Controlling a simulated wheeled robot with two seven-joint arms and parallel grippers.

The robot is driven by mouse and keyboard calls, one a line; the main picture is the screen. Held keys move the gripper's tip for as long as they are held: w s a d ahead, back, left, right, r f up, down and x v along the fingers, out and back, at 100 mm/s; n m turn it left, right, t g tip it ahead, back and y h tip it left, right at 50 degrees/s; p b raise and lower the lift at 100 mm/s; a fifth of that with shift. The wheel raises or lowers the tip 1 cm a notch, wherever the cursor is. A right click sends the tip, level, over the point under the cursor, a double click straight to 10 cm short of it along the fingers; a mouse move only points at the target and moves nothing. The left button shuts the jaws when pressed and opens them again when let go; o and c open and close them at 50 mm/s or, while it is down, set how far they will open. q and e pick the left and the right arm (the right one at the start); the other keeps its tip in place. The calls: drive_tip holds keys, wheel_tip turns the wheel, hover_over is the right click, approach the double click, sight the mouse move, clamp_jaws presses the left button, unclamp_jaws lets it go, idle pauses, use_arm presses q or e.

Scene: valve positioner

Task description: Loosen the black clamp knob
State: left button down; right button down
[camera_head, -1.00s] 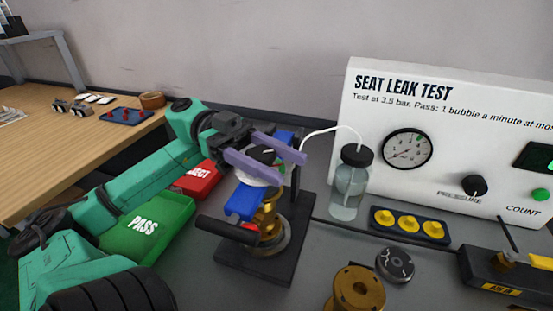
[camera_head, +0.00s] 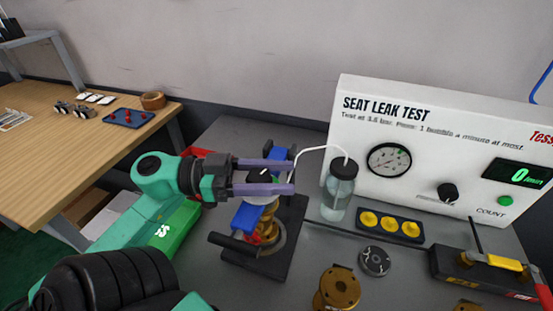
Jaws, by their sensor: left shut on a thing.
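A black knob (camera_head: 260,175) sits on top of a valve unit with a blue body (camera_head: 247,217) and brass lower part (camera_head: 268,232). The unit stands on a dark base plate (camera_head: 262,266). My left gripper (camera_head: 292,177) comes in from the left, with its two purple fingers level on either side of the knob and shut on it. The fingers partly hide the knob and the top of the blue body. A black bar handle (camera_head: 232,244) sticks out low on the unit's left. My right gripper is not in view.
A jar (camera_head: 339,192) with a white tube stands right of the unit, before the white seat leak test panel (camera_head: 421,135). A tray of yellow caps (camera_head: 391,224), a brass flange (camera_head: 338,291) and a grey disc (camera_head: 374,261) lie in front. A green PASS bin (camera_head: 178,225) is left.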

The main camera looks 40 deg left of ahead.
use_arm(q)
drive_tip(key=n+t+y+p, duration=0.1)
drive_tip(key=n+y+p, duration=0.1)
drive_tip(key=n+t+y+p, duration=0.1)
drive_tip(key=t+y+p, duration=0.1)
drive_tip(key=a+n+t+y+p, duration=0.1)
drive_tip(key=n+t+y+p, duration=0.1)
drive_tip(key=p, duration=0.1)
drive_tip(key=shift+w+a+r+n+y, duration=0.1)
drive_tip(key=shift+w+r+n+y, duration=0.2)
drive_tip(key=shift+w, duration=0.1)
drive_tip(key=shift+w+a+f+n+t+y+p, duration=0.15)
drive_tip(key=shift+n+t+y+p, duration=0.4)
drive_tip(key=shift+y, duration=0.45)
drive_tip(key=shift+a+f+n+t+y+p, duration=0.15)
drive_tip(key=shift+n+t+y+p, duration=0.2)
drive_tip(key=shift+n+y+p, duration=0.55)
drive_tip(key=shift+y, duration=0.3)
drive_tip(key=shift+c, duration=1.4)
unclamp_jaws()
